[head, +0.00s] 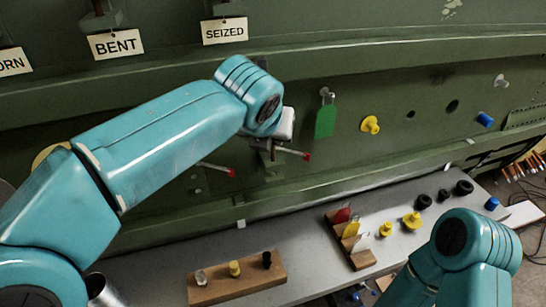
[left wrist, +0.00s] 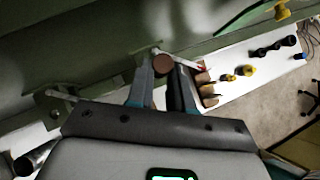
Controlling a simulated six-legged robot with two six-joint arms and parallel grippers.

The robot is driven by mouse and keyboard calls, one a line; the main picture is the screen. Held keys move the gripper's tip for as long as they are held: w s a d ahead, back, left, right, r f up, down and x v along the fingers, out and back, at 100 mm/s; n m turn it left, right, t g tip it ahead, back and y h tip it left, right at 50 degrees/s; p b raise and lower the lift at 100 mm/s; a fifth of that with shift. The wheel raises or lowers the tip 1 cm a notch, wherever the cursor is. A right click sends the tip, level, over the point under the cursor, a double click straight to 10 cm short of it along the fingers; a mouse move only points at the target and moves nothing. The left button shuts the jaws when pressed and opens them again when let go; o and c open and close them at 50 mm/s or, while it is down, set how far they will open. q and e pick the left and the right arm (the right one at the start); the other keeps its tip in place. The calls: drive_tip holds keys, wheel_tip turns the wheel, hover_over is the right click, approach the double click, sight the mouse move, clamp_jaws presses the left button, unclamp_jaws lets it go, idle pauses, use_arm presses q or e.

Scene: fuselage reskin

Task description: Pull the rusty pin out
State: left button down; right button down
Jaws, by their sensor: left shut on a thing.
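The rusty pin shows in the left wrist view as a round brown head (left wrist: 163,65) at the fingertips of my left gripper (left wrist: 164,82). The gripper is shut on it, close to the green fuselage panel. In the head view my left gripper (head: 272,153) is mostly hidden behind my own arm, and the pin cannot be made out clearly there. Whether the pin's shank is still in the panel cannot be told. My right arm comes in at the lower right of the head view, and its gripper is out of the picture.
Red-tipped rods (head: 230,172) stick out beside the left gripper. A green tag (head: 325,121) and a yellow plug (head: 370,125) are on the panel to the right. Below, the grey bench (head: 310,260) holds a wooden block (head: 236,284), a tag rack (head: 361,260) and loose caps.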

use_arm(q)
drive_tip(key=shift+r, duration=0.4)
drive_tip(key=shift+r, duration=0.7)
wheel_tip(320, 180, up, 3)
drive_tip(key=shift+s+a, duration=0.1)
idle(0.5)
